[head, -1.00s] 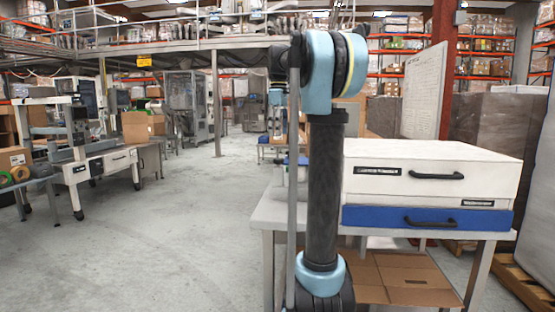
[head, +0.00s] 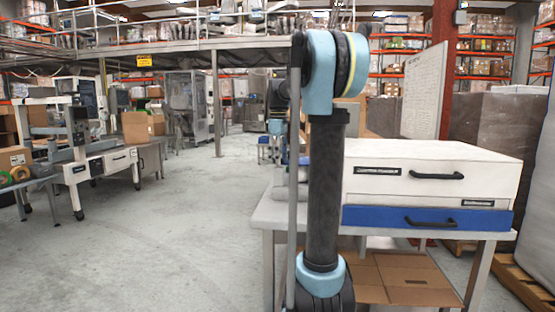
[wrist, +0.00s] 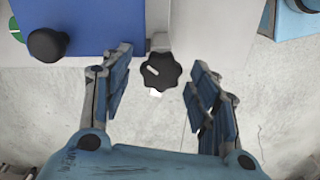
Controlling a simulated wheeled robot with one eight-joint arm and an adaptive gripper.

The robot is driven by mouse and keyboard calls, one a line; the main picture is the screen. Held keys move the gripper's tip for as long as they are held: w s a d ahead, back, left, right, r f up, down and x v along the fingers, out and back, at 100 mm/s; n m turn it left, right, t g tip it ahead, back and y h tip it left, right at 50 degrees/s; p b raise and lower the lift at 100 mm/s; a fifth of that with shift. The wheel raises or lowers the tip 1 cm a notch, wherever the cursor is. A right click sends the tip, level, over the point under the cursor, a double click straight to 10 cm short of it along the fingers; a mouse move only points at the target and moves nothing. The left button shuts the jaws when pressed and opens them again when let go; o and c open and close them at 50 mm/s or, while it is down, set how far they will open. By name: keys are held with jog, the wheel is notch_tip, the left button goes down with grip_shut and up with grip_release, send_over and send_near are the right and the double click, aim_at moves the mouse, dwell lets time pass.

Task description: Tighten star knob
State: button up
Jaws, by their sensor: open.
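In the wrist view, the star knob (wrist: 159,72) is black with a lobed rim and a white pointer mark. It sits at the edge of a light surface, close to a blue panel (wrist: 80,22). My gripper (wrist: 160,88) is open, with one blue finger to the left of the knob and one to the right. The fingers appear apart from the knob, with a gap on each side. In the head view my arm hides the knob and the gripper.
A round black knob (wrist: 47,45) lies left of the gripper in the wrist view. In the head view, a table (head: 268,215) carries a white drawer unit (head: 430,155) and a blue drawer (head: 428,218). A cardboard sheet (head: 400,280) lies below.

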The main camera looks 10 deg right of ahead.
jog(key=c, duration=1.1)
jog(key=shift+o, duration=0.2)
jog(key=m, duration=0.5)
jog(key=shift+w+m, duration=0.1)
jog(key=shift+m, duration=0.2)
jog(key=m, duration=1)
jog(key=shift+d+m, duration=0.1)
jog(key=shift+m, duration=2.5)
